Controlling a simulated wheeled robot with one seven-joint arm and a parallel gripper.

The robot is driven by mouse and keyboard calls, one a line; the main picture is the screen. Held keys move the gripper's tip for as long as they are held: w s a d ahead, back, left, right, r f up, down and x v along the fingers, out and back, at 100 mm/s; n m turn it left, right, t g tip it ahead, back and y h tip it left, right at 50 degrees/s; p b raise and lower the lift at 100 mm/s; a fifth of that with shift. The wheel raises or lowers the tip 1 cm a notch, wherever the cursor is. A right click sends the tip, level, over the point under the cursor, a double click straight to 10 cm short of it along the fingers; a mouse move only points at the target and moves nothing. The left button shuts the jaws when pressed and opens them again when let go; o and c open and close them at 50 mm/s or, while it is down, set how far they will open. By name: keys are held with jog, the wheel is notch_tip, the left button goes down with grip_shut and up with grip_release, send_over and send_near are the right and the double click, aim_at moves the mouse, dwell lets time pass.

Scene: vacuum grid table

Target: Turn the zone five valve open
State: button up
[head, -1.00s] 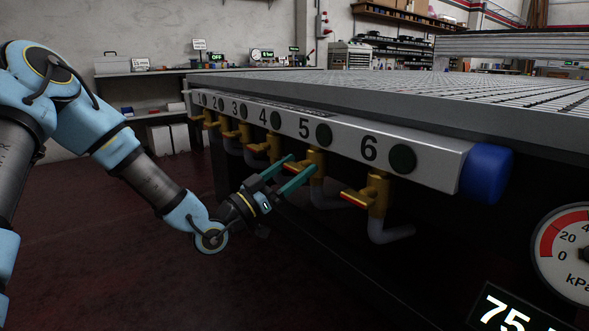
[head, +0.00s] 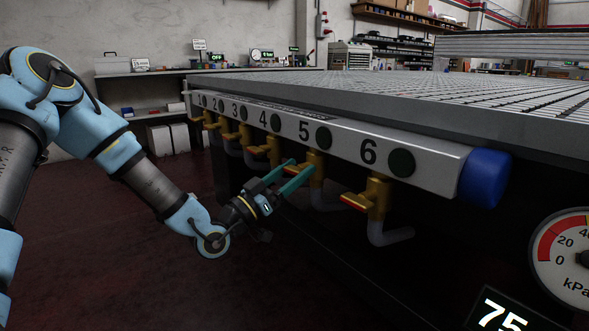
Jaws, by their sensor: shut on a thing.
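The zone five valve (head: 317,167) is a brass fitting under the number 5 on the grey manifold rail (head: 437,163). A dark round indicator sits beside the 5. My gripper (head: 298,174) has its two teal fingers at this valve's handle, reaching in from the lower left. It is shut on the handle, which is mostly hidden behind the fingers. The zone six valve (head: 377,194) stands to the right, its red-tipped handle sticking out to the left. The zone four valve (head: 272,148) is just left of my gripper.
More brass valves line the rail to the left. The grid table top (head: 450,90) lies above the rail, with a blue end cap (head: 486,178) at right. A kPa gauge (head: 566,258) and a digital readout (head: 508,311) stand at lower right. The floor at left is clear.

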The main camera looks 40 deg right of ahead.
jog(key=n+t+p, duration=0.1)
jog(key=n, duration=0.2)
jog(key=n+t+p, duration=0.2)
jog(key=n, duration=0.1)
jog(key=shift+r+y, duration=0.2)
jog(key=shift+y, duration=0.1)
jog(key=n+t+p, duration=0.1)
jog(key=n+p, duration=0.1)
jog(key=n, duration=0.1)
jog(key=n+t+y+p, duration=0.1)
jog(key=n+p, duration=0.1)
jog(key=n, duration=0.1)
jog(key=shift+y, duration=0.3)
jog(key=n+y+p, duration=0.1)
jog(key=n+p, duration=0.1)
jog(key=n+t+p, duration=0.1)
jog(key=n+p, duration=0.1)
jog(key=n, duration=0.1)
jog(key=shift+y+p, duration=0.3)
jog(key=shift+y, duration=0.1)
jog(key=shift+f+n+y+p, duration=0.15)
jog(key=shift+n+y+p, duration=0.55)
jog(key=shift+n+p, duration=1.1)
jog(key=shift+f+n, duration=0.1)
jog(key=shift+n, duration=0.2)
jog(key=o, duration=1.2)
jog(key=shift+o, duration=0.2)
